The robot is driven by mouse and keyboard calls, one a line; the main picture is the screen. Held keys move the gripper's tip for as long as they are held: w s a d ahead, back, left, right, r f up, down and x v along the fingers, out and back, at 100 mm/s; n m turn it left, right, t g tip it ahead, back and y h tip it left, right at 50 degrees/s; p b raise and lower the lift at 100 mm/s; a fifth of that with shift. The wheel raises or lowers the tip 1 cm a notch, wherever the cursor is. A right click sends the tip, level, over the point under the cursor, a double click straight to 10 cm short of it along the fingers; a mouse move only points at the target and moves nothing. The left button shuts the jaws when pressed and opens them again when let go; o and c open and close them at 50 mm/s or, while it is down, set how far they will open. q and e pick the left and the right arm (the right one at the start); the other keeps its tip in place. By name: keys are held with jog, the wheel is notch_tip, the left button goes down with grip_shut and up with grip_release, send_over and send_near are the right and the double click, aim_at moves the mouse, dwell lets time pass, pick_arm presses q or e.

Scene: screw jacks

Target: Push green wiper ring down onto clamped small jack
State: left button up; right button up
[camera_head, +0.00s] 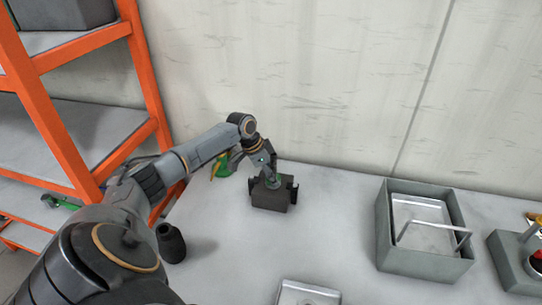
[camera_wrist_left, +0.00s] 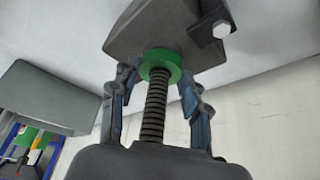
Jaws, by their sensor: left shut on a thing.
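The green wiper ring (camera_wrist_left: 161,64) is around the threaded screw (camera_wrist_left: 153,112) of the small jack, against the dark clamp (camera_wrist_left: 165,28) in the left wrist view. In the head view, the dark clamp (camera_head: 270,197) stands on the table near the wall. My left gripper (camera_head: 273,181) is directly above it, pointing down. In the left wrist view, the left gripper's fingertips (camera_wrist_left: 160,74) are shut on the ring from both sides, with the screw running up between the fingers. The jack's body is hidden in the clamp. My right gripper is not in view.
A black cylindrical part (camera_head: 171,243) stands left on the table. A green object (camera_head: 222,166) lies behind my left wrist. A grey box (camera_head: 384,232) with a metal handle is to the right, and a metal tray (camera_head: 308,293) is in front. An orange-framed shelf (camera_head: 150,80) is left.

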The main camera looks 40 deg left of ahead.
pick_arm(q)
jog(key=shift+f, duration=0.1)
jog(key=o, duration=1)
jog(key=v, duration=1.2)
jog(key=shift+w, duration=0.1)
jog(key=shift+f, duration=0.1)
